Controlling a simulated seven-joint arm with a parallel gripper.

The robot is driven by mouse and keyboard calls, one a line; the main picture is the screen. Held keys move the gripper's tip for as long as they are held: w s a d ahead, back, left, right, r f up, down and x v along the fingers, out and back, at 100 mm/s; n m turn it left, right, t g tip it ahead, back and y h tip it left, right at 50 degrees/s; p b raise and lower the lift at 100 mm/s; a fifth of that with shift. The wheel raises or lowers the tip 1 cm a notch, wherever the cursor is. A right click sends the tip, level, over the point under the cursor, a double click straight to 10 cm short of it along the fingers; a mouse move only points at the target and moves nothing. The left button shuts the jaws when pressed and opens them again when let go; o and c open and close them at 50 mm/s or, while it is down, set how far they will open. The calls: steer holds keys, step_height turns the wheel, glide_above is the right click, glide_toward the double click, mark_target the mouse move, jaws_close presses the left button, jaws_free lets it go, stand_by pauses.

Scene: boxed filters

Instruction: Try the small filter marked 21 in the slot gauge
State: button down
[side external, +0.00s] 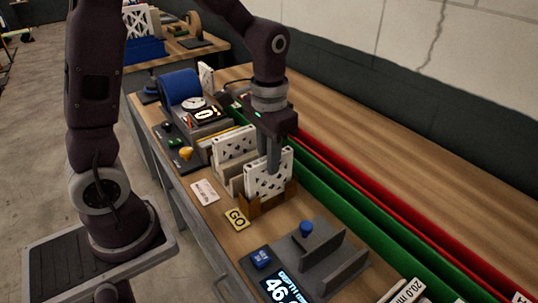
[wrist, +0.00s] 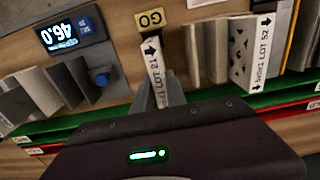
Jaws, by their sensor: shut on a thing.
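My gripper (side external: 272,160) points down and is shut on the white filter marked LOT 21 (wrist: 154,62), gripping near one end of its top edge. In the side view this latticed filter (side external: 266,183) stands upright at a brown wooden holder (side external: 255,209), which I take as the slot gauge, beside the yellow GO plate (side external: 236,218). The holder hides the filter's lower edge, so I cannot tell how deep it sits. The GO plate also shows in the wrist view (wrist: 150,19).
Other upright filters (side external: 233,143) stand close behind, one marked LOT 52 (wrist: 262,52). A grey fixture (side external: 325,262) with a blue knob and a display (side external: 281,288) reading 46.0 stands in front. Green (side external: 345,205) and red rails run along the bench. Bare wood lies beyond them.

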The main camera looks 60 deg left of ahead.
steer(key=shift+f, duration=0.9)
stand_by(0.5)
stand_by(1.0)
step_height(320, 180, up, 12)
steer(key=shift+r, duration=0.2)
stand_by(1.6)
